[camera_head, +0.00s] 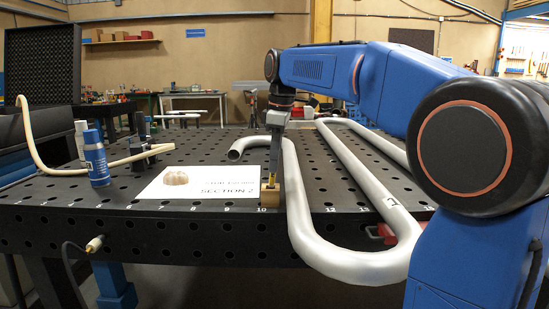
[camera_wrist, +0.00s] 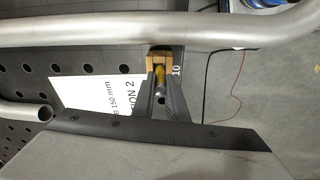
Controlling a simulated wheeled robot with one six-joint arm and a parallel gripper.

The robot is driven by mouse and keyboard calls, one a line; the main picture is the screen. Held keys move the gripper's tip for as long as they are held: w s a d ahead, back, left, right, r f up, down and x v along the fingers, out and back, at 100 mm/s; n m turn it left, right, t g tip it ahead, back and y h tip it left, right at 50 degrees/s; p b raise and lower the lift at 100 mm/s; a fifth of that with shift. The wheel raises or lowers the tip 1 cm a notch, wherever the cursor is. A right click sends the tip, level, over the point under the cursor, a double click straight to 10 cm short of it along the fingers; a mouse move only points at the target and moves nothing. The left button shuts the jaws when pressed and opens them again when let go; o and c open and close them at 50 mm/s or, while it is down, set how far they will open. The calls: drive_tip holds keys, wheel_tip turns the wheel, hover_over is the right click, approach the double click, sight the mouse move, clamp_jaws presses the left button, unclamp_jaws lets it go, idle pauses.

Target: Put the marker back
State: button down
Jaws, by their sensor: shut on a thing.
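My gripper (camera_head: 272,178) points down at the front edge of the perforated table, by the number 10. It is shut on the marker (camera_wrist: 160,78), a slim yellow and dark piece with a pale end, which shows between my fingers (camera_wrist: 161,96) in the wrist view. A small wooden block (camera_head: 270,197) stands directly below my gripper at the table edge. It also shows in the wrist view (camera_wrist: 158,59), with the marker's far end over or in it. I cannot tell how deep the marker sits, as my fingers partly hide it.
A bent silver tube (camera_head: 345,262) snakes over the table close to my gripper's right and overhangs the front edge. A white "SECTION 2" sheet (camera_head: 215,182) lies left of the block, with a tan lump (camera_head: 175,179) on it. A blue can (camera_head: 96,160) stands further left.

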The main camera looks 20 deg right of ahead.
drive_tip(key=shift+f, duration=0.6)
drive_tip(key=shift+f, duration=0.4)
idle(0.7)
drive_tip(key=c, duration=1.7)
unclamp_jaws()
drive_tip(key=shift+r, duration=0.1)
